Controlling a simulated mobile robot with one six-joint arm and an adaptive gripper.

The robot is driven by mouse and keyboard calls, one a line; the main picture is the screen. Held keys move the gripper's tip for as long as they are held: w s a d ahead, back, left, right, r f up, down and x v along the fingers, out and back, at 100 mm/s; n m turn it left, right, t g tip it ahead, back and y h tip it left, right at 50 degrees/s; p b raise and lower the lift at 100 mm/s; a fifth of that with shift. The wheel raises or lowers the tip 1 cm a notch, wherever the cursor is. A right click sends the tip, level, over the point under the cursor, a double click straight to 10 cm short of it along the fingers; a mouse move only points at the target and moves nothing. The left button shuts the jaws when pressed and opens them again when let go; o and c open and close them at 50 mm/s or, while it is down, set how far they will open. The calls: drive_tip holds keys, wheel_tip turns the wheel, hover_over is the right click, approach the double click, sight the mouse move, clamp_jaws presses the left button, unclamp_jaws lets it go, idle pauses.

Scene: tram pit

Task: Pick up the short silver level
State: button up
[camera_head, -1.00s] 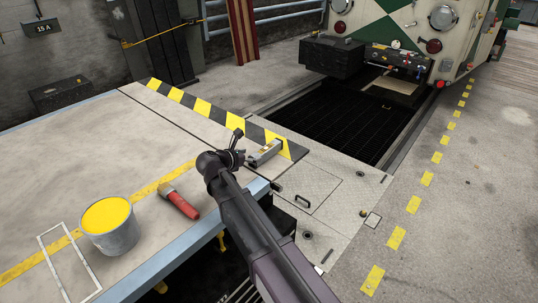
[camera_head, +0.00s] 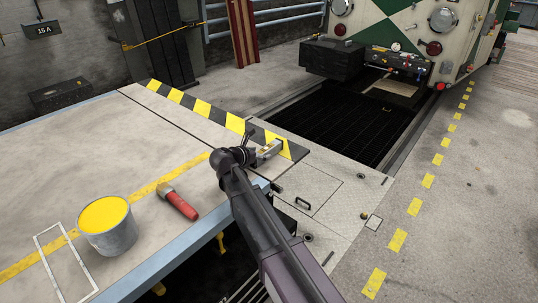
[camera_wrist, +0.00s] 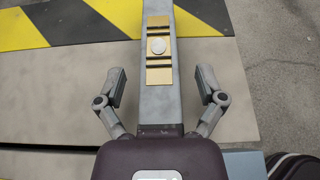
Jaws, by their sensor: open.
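The short silver level (camera_head: 271,149) lies near the right end of the platform, beside the black-and-yellow striped edge. In the wrist view it is a grey bar (camera_wrist: 160,105) with a brass plate and a round pale spot, running upright up the picture. My gripper (camera_head: 250,143) is at the level and covers its near part in the head view. In the wrist view my gripper (camera_wrist: 160,86) is open, with one finger on each side of the bar and a gap on both sides. The bar's near end meets the gripper body's edge in the picture.
A dark pit (camera_head: 345,120) lies beyond the platform, below a green-and-cream tram (camera_head: 400,35).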

sight(260, 152)
idle(0.3)
clamp_jaws()
drive_tip(key=shift+r, duration=0.15)
idle(0.3)
wheel_tip(260, 152, up, 4)
drive_tip(key=p, duration=0.3)
drive_tip(key=shift+f+p, duration=0.2)
drive_tip(key=shift+p, duration=0.2)
drive_tip(key=s+d, duration=0.2)
drive_tip(key=s, duration=0.5)
drive_tip(key=s+d+r+p, duration=0.1)
drive_tip(key=s+d, duration=0.1)
drive_tip(key=s, duration=0.6)
drive_tip(key=shift+s+d, duration=0.15)
drive_tip(key=shift+d, duration=0.2)
